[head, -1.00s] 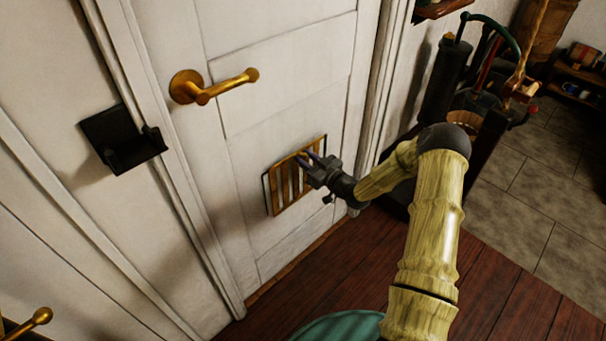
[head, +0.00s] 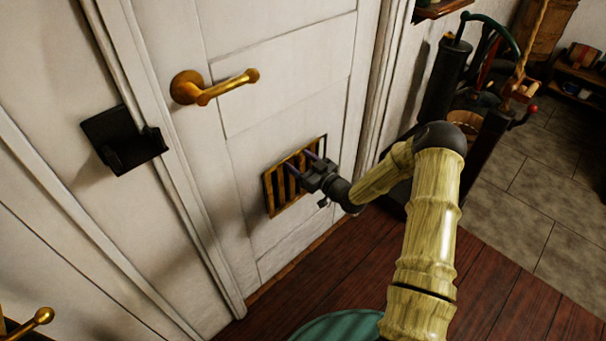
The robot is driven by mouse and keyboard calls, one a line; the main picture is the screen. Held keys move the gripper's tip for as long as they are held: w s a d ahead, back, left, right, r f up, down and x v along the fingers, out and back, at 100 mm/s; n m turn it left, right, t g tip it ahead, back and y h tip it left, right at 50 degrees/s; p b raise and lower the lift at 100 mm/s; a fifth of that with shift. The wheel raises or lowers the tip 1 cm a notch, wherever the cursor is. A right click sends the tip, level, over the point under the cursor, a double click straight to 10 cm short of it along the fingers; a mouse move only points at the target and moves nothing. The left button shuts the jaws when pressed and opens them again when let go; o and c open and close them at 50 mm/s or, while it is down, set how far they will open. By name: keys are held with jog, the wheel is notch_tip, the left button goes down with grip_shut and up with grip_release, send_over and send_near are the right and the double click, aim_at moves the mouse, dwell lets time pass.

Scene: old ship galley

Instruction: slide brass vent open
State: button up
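The brass vent (head: 271,192) is a slatted grille low on the white door, in the middle of the head view. Dark gaps show between its brass slats. My gripper (head: 301,163) is at the vent's upper right part, with its two fingers pointing at the slats. The fingers look spread apart, with nothing seen between them. I cannot tell whether they touch the brass. The gripper hides the right part of the vent.
A brass door handle (head: 222,88) sticks out above the vent. A black bracket (head: 124,140) is on the wall at left. Dark pump-like equipment and a bucket (head: 465,122) stand at right. The wooden floor (head: 345,258) below the vent is clear.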

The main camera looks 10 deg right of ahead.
jog(key=p+v, duration=0.1)
jog(key=v, duration=1)
dwell(0.5)
jog(key=shift+w, duration=0.1)
